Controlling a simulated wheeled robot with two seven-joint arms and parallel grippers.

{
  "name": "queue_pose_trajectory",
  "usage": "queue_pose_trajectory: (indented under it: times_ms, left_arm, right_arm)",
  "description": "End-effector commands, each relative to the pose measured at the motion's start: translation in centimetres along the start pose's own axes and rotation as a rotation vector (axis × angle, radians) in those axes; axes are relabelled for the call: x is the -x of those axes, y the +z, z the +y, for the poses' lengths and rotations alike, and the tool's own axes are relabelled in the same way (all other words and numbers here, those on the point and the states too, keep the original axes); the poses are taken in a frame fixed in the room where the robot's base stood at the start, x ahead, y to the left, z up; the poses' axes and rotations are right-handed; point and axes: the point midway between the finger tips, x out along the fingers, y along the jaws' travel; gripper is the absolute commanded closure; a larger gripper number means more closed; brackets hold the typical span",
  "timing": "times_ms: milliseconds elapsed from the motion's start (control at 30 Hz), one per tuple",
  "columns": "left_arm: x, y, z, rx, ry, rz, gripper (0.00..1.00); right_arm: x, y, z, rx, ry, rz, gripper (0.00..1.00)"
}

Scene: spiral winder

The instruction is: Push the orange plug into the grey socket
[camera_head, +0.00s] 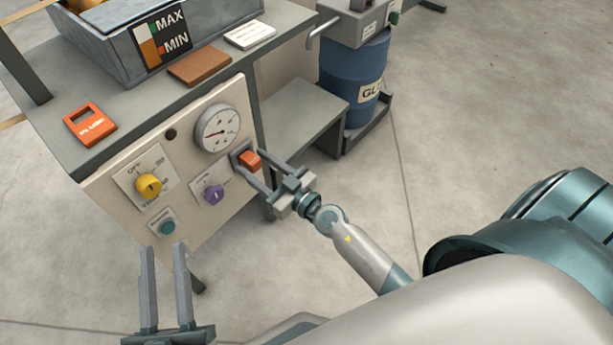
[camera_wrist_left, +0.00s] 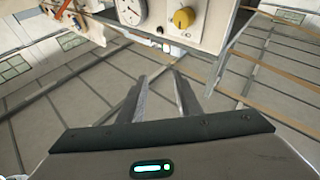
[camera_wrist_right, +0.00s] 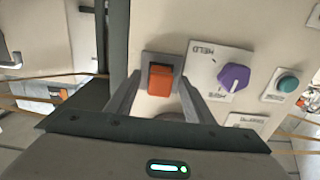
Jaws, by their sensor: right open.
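The orange plug (camera_head: 250,160) sits at the grey socket (camera_head: 237,152) on the right edge of the beige panel. In the right wrist view the plug (camera_wrist_right: 160,80) stands in front of the socket's grey frame (camera_wrist_right: 163,58); I cannot tell how deep it sits. My right gripper (camera_head: 258,172) is open, with its fingers on either side of the plug; contact is not clear. In the right wrist view its fingertips (camera_wrist_right: 160,88) flank the plug. My left gripper (camera_head: 163,248) is open and empty, below and in front of the panel's lower left; it also shows in its wrist view (camera_wrist_left: 162,75).
The beige panel (camera_head: 190,120) carries a gauge (camera_head: 217,128), a yellow knob (camera_head: 148,185), a purple knob (camera_head: 213,193) and a teal button (camera_head: 167,227). A blue drum (camera_head: 352,72) stands behind a low grey shelf (camera_head: 305,115).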

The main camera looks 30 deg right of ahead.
Motion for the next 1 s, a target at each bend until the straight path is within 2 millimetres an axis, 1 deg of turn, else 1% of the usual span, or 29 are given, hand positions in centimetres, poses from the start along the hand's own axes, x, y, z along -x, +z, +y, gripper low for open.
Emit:
queue_pose_trajectory:
  times_ms: [67, 100, 200, 267, 367, 533, 700, 800, 1000]
  left_arm:
    - [0.0, 1.3, -0.3, 0.001, -0.005, -0.054, 0.69]
    - [0.0, 1.7, -0.4, 0.002, -0.007, -0.074, 0.69]
    - [0.0, 1.4, -0.3, 0.002, -0.005, -0.058, 0.69]
    - [0.1, 1.2, -0.2, 0.001, -0.003, -0.041, 0.69]
    - [0.2, 0.4, 0.0, 0.001, 0.001, 0.002, 0.69]
    - [0.7, -1.7, 0.6, 0.002, 0.010, 0.122, 0.69]
    - [0.6, -3.8, 0.4, -0.011, 0.013, 0.247, 0.69]
    - [0.2, -4.8, -0.2, -0.023, 0.011, 0.306, 0.69]
    - [-0.1, -6.3, -0.9, -0.039, 0.010, 0.388, 0.69]
  right_arm:
    - [0.0, 0.0, 0.0, 0.000, 0.000, 0.000, 0.52]
    - [0.3, 0.1, 0.0, 0.000, 0.000, -0.002, 0.52]
    - [2.7, 0.2, 0.0, -0.002, 0.000, -0.004, 0.52]
    - [3.9, 0.2, 0.0, 0.000, 0.000, -0.003, 0.52]
    - [5.8, 0.2, 0.0, -0.001, 0.001, -0.003, 0.52]
    - [9.1, 0.3, 0.0, -0.001, 0.000, -0.002, 0.52]
    - [12.1, 0.3, -0.1, -0.002, 0.000, -0.002, 0.52]
    - [13.8, 0.3, 0.0, -0.001, 0.001, -0.002, 0.52]
    - [16.2, 0.2, 0.0, -0.002, 0.001, -0.001, 0.52]
